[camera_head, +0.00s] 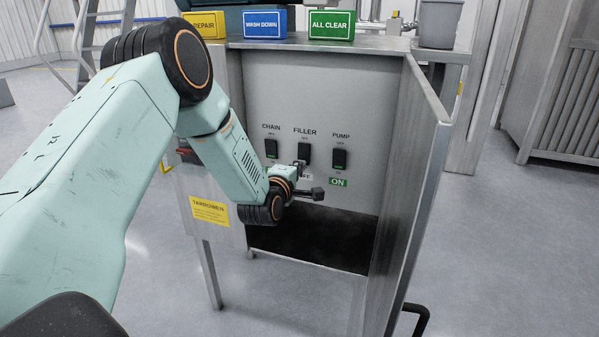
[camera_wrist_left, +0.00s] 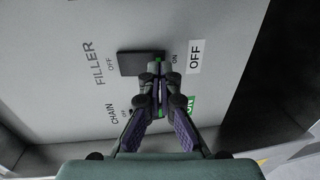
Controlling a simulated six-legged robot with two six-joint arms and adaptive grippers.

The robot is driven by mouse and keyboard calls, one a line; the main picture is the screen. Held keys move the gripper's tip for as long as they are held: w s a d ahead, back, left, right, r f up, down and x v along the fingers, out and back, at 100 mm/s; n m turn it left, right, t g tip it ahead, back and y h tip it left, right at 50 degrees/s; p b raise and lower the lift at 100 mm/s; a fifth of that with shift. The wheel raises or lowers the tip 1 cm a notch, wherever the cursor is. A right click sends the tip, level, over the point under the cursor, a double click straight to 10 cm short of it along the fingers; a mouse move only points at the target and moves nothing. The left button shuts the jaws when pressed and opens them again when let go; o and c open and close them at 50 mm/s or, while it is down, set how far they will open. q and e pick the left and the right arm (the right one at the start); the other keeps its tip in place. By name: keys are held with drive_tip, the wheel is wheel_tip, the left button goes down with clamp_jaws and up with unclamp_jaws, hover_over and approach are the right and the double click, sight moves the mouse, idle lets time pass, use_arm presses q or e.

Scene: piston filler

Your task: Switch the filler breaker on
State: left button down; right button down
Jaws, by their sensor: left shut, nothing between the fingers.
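The filler breaker (camera_head: 304,153) is a dark switch on the grey panel, between the chain breaker (camera_head: 271,148) and the pump breaker (camera_head: 339,159). In the left wrist view the filler breaker (camera_wrist_left: 138,64) shows as a dark block, with a white OFF tag (camera_wrist_left: 195,56) beyond its ON end. My left gripper (camera_head: 302,164) is shut and empty, its tips at the lower, ON end of the filler breaker. Its fingertips (camera_wrist_left: 159,70) overlap that end in the left wrist view; I cannot tell whether they touch. In the head view the gripper partly hides the filler tag. My right gripper is not in view.
The cabinet's open door (camera_head: 412,190) stands right of the panel. Blue WASH DOWN (camera_head: 265,24) and green ALL CLEAR (camera_head: 331,24) signs and a grey bucket (camera_head: 438,22) stand on top. The pump has a green ON tag (camera_head: 338,183). A yellow label (camera_head: 209,211) is on the left front.

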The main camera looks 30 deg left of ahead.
use_arm(q)
drive_tip(key=shift+w+a, duration=0.15)
drive_tip(key=shift+w, duration=0.35)
drive_tip(key=shift+w+f+t+b, duration=0.2)
drive_tip(key=shift+w+t+b, duration=0.2)
drive_tip(key=shift+b, duration=0.65)
drive_tip(key=shift+s, duration=0.1)
